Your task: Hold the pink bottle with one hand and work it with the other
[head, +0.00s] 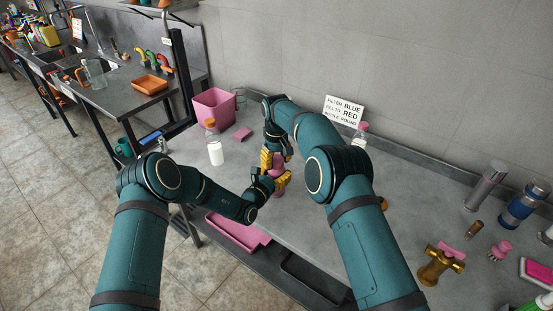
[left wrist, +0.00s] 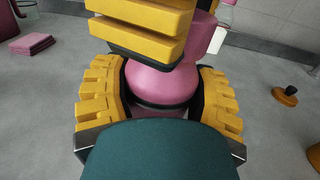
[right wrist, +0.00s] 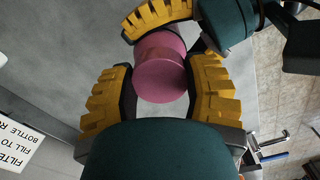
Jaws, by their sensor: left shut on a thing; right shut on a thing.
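The pink bottle (head: 278,189) stands on the grey counter, mostly hidden behind my grippers. My left gripper (head: 277,184) is shut around its lower body; in the left wrist view the rounded pink body (left wrist: 162,82) sits between the yellow fingers. My right gripper (head: 272,159) comes from above and is shut on the bottle's pink top; in the right wrist view the round pink top (right wrist: 160,80) lies between its fingers. Whether the top is turned or loose I cannot tell.
A sign (head: 344,111) leans at the wall. A pink tray (head: 237,231) lies at the front. A brass valve (head: 440,264) and metal cylinders stand right.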

